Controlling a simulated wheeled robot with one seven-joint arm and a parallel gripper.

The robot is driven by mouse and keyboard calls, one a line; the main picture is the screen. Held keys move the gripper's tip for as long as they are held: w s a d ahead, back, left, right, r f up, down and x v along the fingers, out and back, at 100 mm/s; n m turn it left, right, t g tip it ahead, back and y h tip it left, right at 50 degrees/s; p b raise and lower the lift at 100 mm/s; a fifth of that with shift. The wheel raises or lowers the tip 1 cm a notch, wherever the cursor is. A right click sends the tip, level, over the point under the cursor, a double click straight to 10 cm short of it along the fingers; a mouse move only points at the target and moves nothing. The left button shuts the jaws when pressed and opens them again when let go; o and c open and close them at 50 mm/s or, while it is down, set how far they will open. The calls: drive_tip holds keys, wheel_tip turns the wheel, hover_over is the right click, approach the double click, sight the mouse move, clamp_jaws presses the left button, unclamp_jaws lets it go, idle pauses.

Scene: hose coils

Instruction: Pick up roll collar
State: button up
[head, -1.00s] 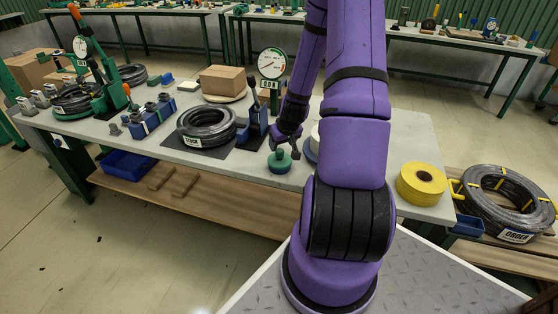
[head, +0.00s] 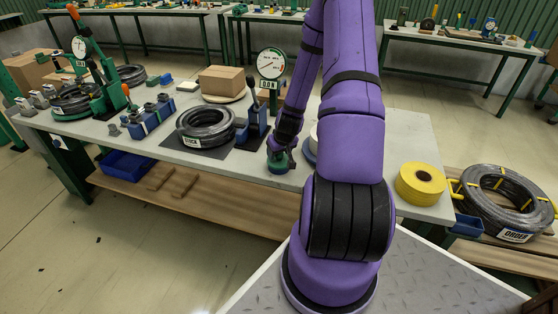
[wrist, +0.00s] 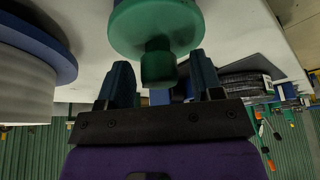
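The roll collar appears to be the green round piece with a short knob (head: 278,168), standing on the workbench near its front edge. In the wrist view the green collar (wrist: 158,28) fills the top middle, its knob pointing toward my gripper. My gripper (wrist: 160,72) is open, with one finger on each side of the knob and a visible gap on both sides. In the head view my gripper (head: 281,150) is down at the collar and covers its top.
A white roll on a blue disc (wrist: 25,85) is close beside the collar; my arm mostly hides it in the head view. A dial gauge (head: 271,64), a black hose coil (head: 205,126) and a yellow roll (head: 421,184) are also on the workbench (head: 400,135).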

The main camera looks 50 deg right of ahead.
drive_tip(key=c, duration=0.9)
drive_tip(key=shift+c, duration=0.2)
drive_tip(key=shift+r, duration=0.15)
